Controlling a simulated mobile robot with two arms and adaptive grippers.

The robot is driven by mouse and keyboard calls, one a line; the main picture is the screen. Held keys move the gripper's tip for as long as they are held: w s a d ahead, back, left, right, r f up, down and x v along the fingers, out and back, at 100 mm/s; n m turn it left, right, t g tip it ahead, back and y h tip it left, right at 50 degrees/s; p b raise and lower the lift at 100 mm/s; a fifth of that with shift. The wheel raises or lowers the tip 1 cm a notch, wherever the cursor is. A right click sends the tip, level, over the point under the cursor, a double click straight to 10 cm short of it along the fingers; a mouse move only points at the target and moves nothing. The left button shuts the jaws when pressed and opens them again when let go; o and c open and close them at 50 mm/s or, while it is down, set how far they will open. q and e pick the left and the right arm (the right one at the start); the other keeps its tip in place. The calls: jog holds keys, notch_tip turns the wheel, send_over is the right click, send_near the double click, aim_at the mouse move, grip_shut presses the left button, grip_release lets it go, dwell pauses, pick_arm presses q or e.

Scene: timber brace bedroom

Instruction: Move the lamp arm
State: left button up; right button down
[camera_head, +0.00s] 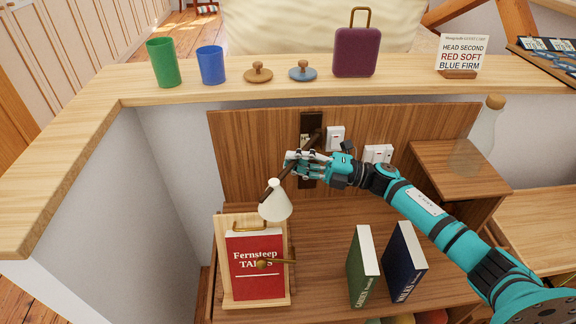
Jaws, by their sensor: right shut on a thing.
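The lamp has a dark wall plate (311,122) on the wooden back panel, a thin dark lamp arm (284,174) and a white cone shade (275,204). The shade hangs above the red book. My right gripper (294,163) is shut on the lamp arm, between the plate and the shade. Its fingers and wrist hide part of the lamp arm and the plate. My left gripper is not in view.
A red book (256,262) rests on a wooden stand. A green book (362,266) and a blue book (403,262) stand upright nearby. White switches (335,138) are beside the plate. Cups, lids and a purple case (356,52) line the ledge above. A glass bottle (478,140) stands right.

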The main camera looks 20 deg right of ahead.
jog(key=shift+s+d+r+n+g+y+b, duration=0.1)
jog(key=shift+s+d+n+g+y+b, duration=0.4)
jog(key=shift+g, duration=0.3)
jog(key=shift+w+a, duration=0.1)
jog(key=c, duration=1.3)
grip_release()
jog(key=shift+c, duration=0.2)
jog(key=v, duration=0.7)
jog(key=shift+d, duration=0.25)
